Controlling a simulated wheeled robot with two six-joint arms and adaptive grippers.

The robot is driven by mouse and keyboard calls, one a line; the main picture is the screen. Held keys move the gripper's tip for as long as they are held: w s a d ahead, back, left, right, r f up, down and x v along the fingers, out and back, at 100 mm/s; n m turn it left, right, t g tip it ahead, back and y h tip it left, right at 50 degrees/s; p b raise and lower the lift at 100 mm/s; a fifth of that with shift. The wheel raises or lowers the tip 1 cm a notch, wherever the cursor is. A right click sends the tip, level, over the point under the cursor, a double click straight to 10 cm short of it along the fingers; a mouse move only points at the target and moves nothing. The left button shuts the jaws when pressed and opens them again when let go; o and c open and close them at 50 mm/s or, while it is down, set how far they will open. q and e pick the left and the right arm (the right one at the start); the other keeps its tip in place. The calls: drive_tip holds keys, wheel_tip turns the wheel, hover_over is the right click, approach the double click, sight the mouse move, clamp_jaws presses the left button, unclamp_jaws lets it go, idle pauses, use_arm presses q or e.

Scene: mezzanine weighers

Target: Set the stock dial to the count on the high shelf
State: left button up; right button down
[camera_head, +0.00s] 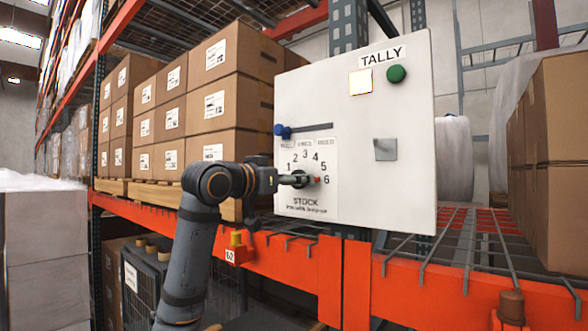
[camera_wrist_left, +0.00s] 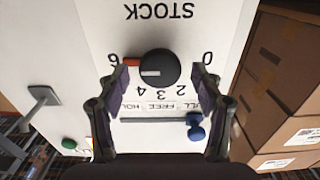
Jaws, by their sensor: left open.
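The stock dial (camera_head: 304,180) is a dark round knob on the lower part of a white tally panel (camera_head: 345,110), with numbers around it. Its red pointer tip is at the 6. In the left wrist view the knob (camera_wrist_left: 158,67) appears upside down, its red mark beside the 6. My left gripper (camera_head: 288,180) is at the dial; the wrist view shows its open fingers on either side of the knob, with gaps to it. Part of the dial is hidden behind the gripper in the head view. Only the mesh underside of an upper shelf (camera_head: 178,22) shows; no items on it are visible.
The panel carries a slider with a blue knob (camera_head: 282,131), a lit pale lamp (camera_head: 360,82), a green button (camera_head: 397,73) and a grey lever (camera_head: 385,149). Stacked cartons (camera_head: 190,105) stand left behind it. An orange beam (camera_head: 450,285) runs below.

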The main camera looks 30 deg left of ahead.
use_arm(q)
drive_tip(key=shift+w+f, duration=0.1)
drive_tip(key=shift+w, duration=0.45)
drive_tip(key=shift+s, duration=0.1)
drive_tip(key=c, duration=1.1)
drive_tip(key=shift+c, duration=0.2)
use_arm(e)
drive_tip(key=shift+a+r, duration=0.25)
drive_tip(key=shift+a, duration=0.05)
drive_tip(key=shift+d+f, duration=0.15)
use_arm(q)
drive_tip(key=shift+n+b, duration=2.5)
drive_tip(key=shift+n, duration=3.3)
use_arm(e)
drive_tip(key=shift+f, duration=2.4)
